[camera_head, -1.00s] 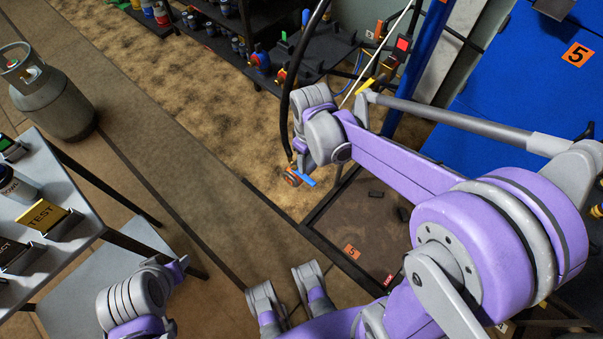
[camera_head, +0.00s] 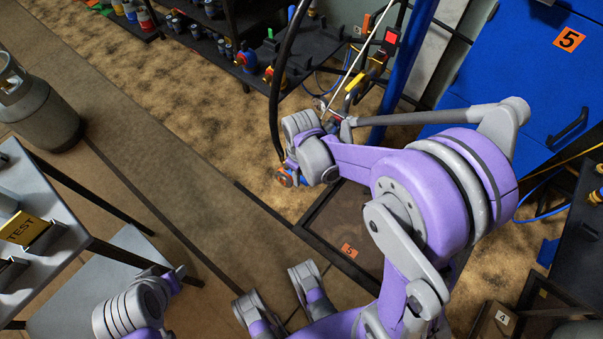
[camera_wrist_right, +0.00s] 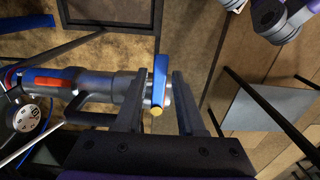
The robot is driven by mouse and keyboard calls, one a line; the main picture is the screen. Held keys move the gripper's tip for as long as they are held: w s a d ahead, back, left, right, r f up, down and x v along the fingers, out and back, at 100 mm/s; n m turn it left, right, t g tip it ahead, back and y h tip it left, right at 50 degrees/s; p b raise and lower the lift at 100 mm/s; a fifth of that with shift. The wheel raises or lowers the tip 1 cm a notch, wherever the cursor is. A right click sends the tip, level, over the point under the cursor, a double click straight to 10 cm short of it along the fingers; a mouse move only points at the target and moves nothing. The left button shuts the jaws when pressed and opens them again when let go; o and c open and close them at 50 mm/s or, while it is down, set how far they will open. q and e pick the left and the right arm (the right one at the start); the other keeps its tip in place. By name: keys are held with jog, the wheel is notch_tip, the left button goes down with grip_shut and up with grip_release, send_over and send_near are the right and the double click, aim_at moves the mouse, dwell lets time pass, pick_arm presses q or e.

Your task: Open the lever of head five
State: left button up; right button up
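The filling head with its blue lever hangs on a black hose, low in front of my right wrist; its orange-and-blue end (camera_head: 287,176) shows in the head view. In the right wrist view, the dark grey head body (camera_wrist_right: 95,88) with a red strip lies across the left. The blue lever (camera_wrist_right: 158,82) stands between the two fingers of my right gripper (camera_wrist_right: 160,95), with a gap visible on the finger at the right. The gripper is open around the lever. My left gripper (camera_head: 172,278) is at lower left, away from the head; its fingers are unclear.
A dark floor scale (camera_head: 325,225) with an orange tag lies below the head. A blue panel (camera_head: 510,70) labelled 5 stands behind. A grey gas cylinder (camera_head: 40,110) and a table with a TEST sign (camera_head: 22,227) are left. A gauge (camera_wrist_right: 27,117) sits beside the head body.

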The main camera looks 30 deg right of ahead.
grip_shut()
dwell(1.1)
